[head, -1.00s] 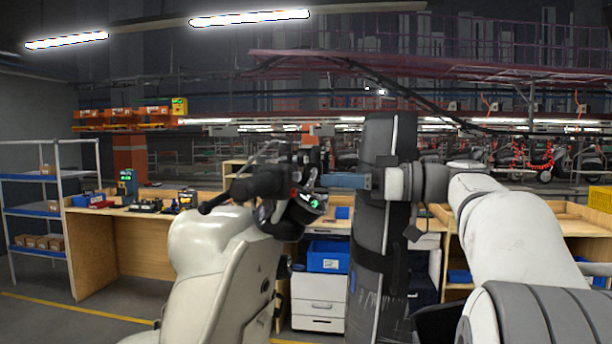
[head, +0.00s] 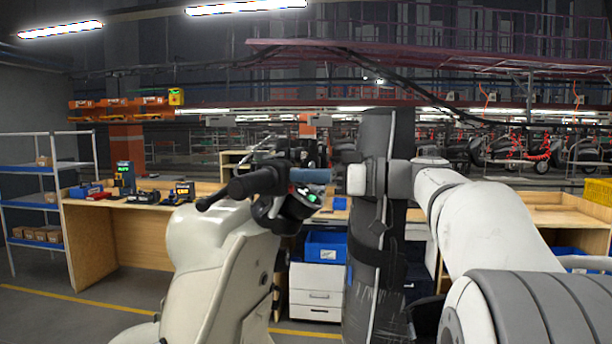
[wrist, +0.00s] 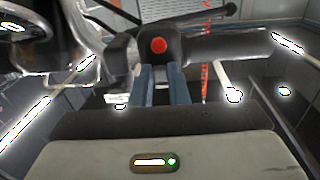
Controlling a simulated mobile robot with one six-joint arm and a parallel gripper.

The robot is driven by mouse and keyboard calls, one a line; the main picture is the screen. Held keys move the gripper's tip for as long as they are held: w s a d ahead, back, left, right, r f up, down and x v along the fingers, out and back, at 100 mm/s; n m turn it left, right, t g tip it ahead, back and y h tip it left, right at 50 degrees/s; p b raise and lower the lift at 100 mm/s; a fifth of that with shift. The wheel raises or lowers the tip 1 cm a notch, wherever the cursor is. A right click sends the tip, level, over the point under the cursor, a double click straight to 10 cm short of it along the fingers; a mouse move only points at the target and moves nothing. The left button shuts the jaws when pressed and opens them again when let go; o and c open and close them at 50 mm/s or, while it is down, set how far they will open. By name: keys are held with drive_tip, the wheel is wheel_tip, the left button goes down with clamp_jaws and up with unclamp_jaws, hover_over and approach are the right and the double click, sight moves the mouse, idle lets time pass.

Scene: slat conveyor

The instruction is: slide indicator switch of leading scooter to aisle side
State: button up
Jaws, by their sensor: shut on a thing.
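The cream leading scooter (head: 215,235) stands upright at centre left in the head view, its dark handlebar (head: 255,184) up high and a green-lit display (head: 311,198) at the right. My gripper (head: 290,176) reaches in from the right to the handlebar. In the wrist view, the two blue fingers of my gripper (wrist: 162,68) meet the dark switch housing (wrist: 178,46), just below its red button (wrist: 158,45). They are shut on a small part there, at the indicator switch, which the fingertips hide. The switch's position cannot be seen.
A wooden workbench (head: 135,235) with tools stands behind the scooter, with a shelf rack (head: 40,168) at far left. A white drawer unit (head: 316,290) with a blue bin (head: 326,246) is behind the handlebar. A yellow line (head: 70,299) crosses the open floor at left.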

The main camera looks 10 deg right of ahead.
clamp_jaws()
drive_tip(key=shift+s+f+b, duration=0.1)
drive_tip(key=shift+f+b, duration=0.05)
drive_tip(key=shift+b, duration=0.35)
drive_tip(key=shift+s+a+b, duration=0.3)
drive_tip(key=shift+s+b, duration=0.15)
drive_tip(key=shift+b, duration=0.6)
drive_tip(key=o, duration=0.6)
unclamp_jaws()
